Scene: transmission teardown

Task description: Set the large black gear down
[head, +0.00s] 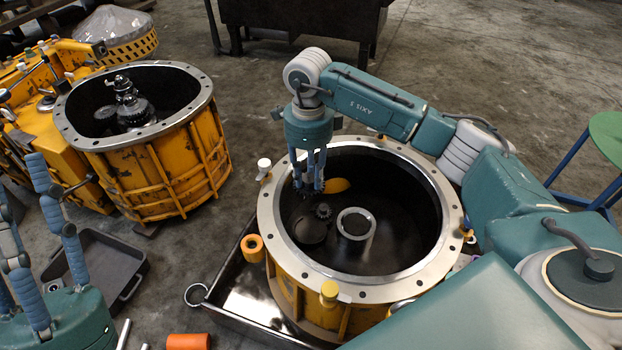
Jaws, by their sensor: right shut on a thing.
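My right gripper (309,186) points down into the open round housing (275,228) in the middle of the view. It is shut on a dark toothed part, the black gear (304,193), of which only a little shows between and below the fingers. The gear is over the left back part of the housing's inside; I cannot tell whether it touches anything below. A smaller dark gear (322,211) stands inside, just below it in the picture. My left gripper (52,200) is at the lower left, its blue fingers spread and empty.
A light hollow cylinder (355,223) stands inside the housing. The housing sits in a black tray (228,286). A second yellow housing (165,170) with gears is at the left. An empty dark tray (118,262) and an orange cylinder (188,341) lie on the floor.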

